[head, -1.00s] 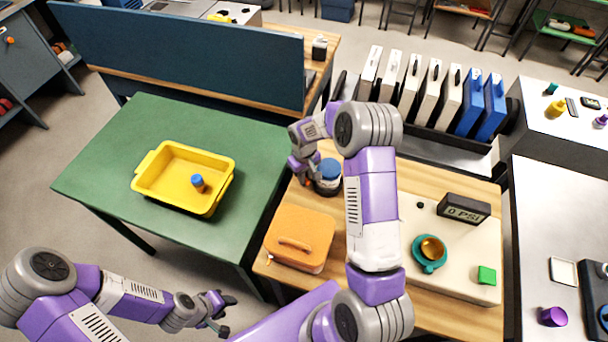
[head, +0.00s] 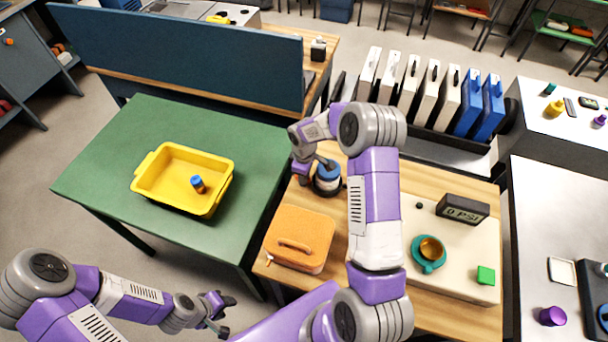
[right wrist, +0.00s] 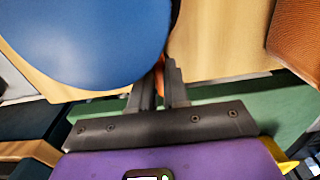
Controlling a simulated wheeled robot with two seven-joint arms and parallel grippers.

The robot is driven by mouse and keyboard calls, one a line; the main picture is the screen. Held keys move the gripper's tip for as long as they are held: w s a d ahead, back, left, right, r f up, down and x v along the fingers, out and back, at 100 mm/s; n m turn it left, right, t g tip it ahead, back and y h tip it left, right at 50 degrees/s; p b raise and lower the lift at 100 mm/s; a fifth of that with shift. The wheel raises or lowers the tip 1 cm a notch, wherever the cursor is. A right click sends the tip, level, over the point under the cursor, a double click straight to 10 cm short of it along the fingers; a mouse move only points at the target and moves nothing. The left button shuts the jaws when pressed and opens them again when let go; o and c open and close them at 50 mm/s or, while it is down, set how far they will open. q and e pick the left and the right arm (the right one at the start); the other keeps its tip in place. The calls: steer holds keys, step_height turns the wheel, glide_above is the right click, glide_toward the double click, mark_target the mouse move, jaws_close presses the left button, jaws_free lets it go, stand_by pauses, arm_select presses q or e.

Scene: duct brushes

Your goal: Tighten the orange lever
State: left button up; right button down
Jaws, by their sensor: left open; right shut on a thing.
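A round canister with a blue top (head: 327,181) stands on the wooden bench; its blue top (right wrist: 85,40) fills the upper left of the right wrist view. My right gripper (head: 318,166) is at the canister's far left side and partly covers its top. In the right wrist view its fingers (right wrist: 162,80) are closed around a small orange piece, the orange lever (right wrist: 160,68), of which only a sliver shows beside the blue top. In the head view the lever is hidden. My left gripper (head: 224,314) is open and empty, low at the left, away from the canister.
An orange case (head: 300,240) sits just in front of the canister. A yellow tray (head: 222,192) with a small blue-and-orange item (head: 197,184) stands on the green table (head: 110,175).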

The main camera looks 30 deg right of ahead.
stand_by(0.4)
steer(key=c, duration=1.4)
jaws_free()
steer(key=shift+r+p, duration=0.5)
steer(key=shift+r, duration=3.35)
